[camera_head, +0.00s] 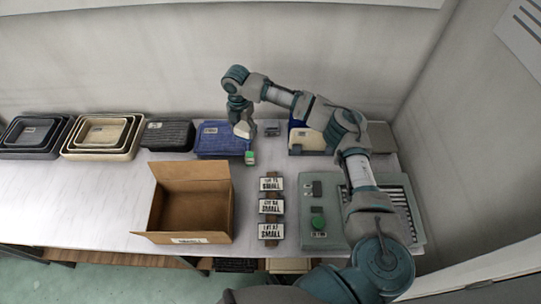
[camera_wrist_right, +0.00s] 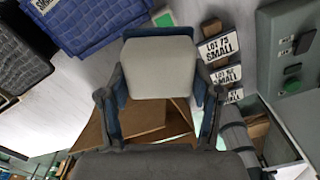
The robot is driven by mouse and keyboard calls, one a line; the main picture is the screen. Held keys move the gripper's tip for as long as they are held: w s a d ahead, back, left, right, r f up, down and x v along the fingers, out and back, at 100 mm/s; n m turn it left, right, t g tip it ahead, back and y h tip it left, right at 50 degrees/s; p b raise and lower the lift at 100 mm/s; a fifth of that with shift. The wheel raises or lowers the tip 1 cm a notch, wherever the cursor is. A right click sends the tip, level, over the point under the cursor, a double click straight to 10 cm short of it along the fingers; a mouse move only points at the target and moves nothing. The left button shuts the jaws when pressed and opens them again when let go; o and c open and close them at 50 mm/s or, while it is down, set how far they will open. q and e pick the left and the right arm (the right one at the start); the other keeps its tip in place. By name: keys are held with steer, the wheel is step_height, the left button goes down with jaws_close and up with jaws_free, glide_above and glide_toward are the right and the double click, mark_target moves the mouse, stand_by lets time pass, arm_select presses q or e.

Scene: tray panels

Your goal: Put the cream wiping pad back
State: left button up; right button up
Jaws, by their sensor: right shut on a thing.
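My right gripper (camera_head: 241,126) is shut on the cream wiping pad (camera_wrist_right: 160,66). In the right wrist view the pad is a pale, flat block between the two fingers of the right gripper (camera_wrist_right: 160,98). In the head view the pad (camera_head: 245,131) shows as a small pale patch below the wrist, at the right end of the blue textured trays (camera_head: 211,143). A small green-topped item (camera_head: 250,157) is on the table just in front of it. Whether the pad touches anything below is hard to tell. My left gripper is not in view.
An open cardboard box (camera_head: 156,207) stands front centre. Several "SMALL" lot labels (camera_head: 271,206) lie right of it, beside a grey-green panel (camera_head: 319,187) with a green button. Black trays (camera_head: 167,136) and cream trays (camera_head: 128,149) line the back left. The table's left front is clear.

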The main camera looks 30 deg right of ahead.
steer(key=s+d+f+n+b, duration=0.15)
steer(key=d+f+n, duration=0.35)
steer(key=d+f, duration=0.5)
steer(key=f, duration=0.2)
steer(key=f+b, duration=0.1)
steer(key=f, duration=0.4)
steer(key=shift+w+d+f, duration=0.15)
steer(key=shift+d+f, duration=0.1)
steer(key=shift+f, duration=0.05)
steer(key=shift+f+b, duration=0.3)
steer(key=shift+f, duration=0.05)
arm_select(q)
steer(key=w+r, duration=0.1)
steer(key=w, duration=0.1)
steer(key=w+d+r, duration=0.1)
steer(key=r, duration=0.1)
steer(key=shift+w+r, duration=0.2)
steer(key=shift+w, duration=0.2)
arm_select(e)
steer(key=shift+d, duration=0.2)
steer(key=o, duration=1.1)
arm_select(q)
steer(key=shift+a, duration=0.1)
arm_select(e)
steer(key=shift+a, duration=0.1)
steer(key=shift+r, duration=0.1)
